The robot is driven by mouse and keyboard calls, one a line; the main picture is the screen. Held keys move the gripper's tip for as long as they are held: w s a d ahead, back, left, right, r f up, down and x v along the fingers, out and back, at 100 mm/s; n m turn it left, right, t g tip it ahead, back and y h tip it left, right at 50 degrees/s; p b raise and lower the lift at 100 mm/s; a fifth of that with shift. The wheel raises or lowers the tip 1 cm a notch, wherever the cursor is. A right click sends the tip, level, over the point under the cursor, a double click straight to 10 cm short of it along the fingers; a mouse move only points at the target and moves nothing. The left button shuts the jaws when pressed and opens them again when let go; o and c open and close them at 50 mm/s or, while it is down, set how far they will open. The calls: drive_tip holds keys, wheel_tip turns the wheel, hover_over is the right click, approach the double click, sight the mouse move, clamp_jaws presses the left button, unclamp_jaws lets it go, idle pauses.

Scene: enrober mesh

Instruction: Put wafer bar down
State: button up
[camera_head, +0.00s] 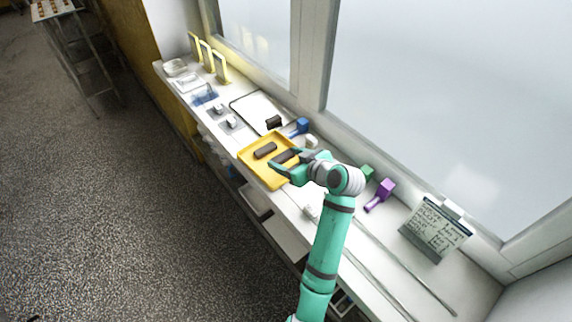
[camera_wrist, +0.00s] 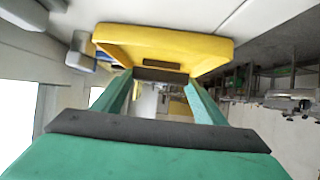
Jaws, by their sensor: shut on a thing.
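My gripper (camera_head: 286,160) is over the right part of the yellow tray (camera_head: 252,167), shut on a dark brown wafer bar (camera_head: 285,156). In the wrist view the held wafer bar (camera_wrist: 160,75) spans the gap between the fingertips, with the yellow tray (camera_wrist: 215,48) just beyond it. Another dark bar (camera_head: 265,150) lies in the tray to the left of my gripper. I cannot tell whether the held bar touches the tray floor.
A black-rimmed white board (camera_head: 257,108) lies behind the tray, with a dark block (camera_head: 273,121) at its near corner. A blue tool (camera_head: 301,126), a green block (camera_head: 367,172), a purple tool (camera_head: 381,194) and a written sign (camera_head: 434,230) stand along the window side.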

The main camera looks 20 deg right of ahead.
sight(286, 165)
drive_tip(key=shift+w+f, duration=0.2)
drive_tip(key=shift+f, duration=1.5)
drive_tip(key=shift+f, duration=0.2)
drive_tip(key=o, duration=0.8)
drive_tip(key=shift+d, duration=0.1)
drive_tip(key=shift+r, duration=0.2)
drive_tip(key=shift+s+r, duration=0.15)
drive_tip(key=shift+s, duration=0.05)
drive_tip(key=v, duration=1.1)
drive_tip(key=shift+s+d, duration=0.1)
drive_tip(key=shift+s, duration=0.25)
drive_tip(key=shift+w, duration=0.15)
